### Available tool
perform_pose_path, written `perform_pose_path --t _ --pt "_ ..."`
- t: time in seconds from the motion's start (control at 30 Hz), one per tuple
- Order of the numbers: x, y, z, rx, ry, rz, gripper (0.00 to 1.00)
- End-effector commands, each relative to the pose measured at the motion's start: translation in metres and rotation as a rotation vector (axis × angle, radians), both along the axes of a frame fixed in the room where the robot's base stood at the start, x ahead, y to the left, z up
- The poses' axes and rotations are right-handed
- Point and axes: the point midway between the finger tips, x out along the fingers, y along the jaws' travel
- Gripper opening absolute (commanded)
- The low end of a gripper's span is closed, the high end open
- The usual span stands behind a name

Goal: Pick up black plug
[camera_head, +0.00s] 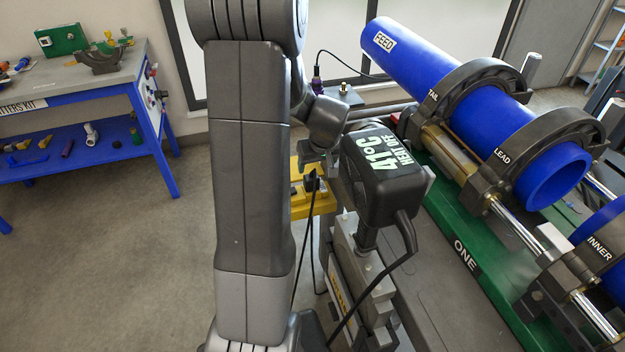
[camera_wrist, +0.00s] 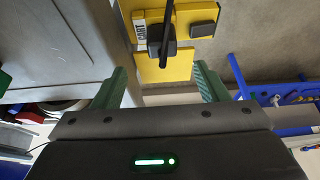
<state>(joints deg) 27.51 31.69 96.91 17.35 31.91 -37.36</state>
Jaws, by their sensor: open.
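The black plug (camera_head: 312,183) is by the yellow box (camera_head: 323,204) in the head view, with a black cable hanging from it. In the wrist view the plug (camera_wrist: 160,47) sits against the yellow face (camera_wrist: 165,70), its cable running up past the top edge. My gripper (camera_wrist: 162,84) is open, its two green fingers spread wide and nothing between them. The plug lies beyond the fingertips, roughly between them and apart from both. In the head view my arm partly hides the gripper.
Blue pipes (camera_head: 430,65) in clamps fill the right on a green bed (camera_head: 455,215). A blue bench (camera_head: 75,120) stands left. The floor between is clear.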

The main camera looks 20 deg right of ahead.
Motion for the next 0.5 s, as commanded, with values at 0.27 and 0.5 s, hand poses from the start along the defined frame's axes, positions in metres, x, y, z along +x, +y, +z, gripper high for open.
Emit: perform_pose_path --t 0.27,0.5 --pt "0.016 0.0 -0.038 0.001 0.002 0.001 0.67" --pt "0.021 0.0 -0.048 -0.001 0.001 0.002 0.67"
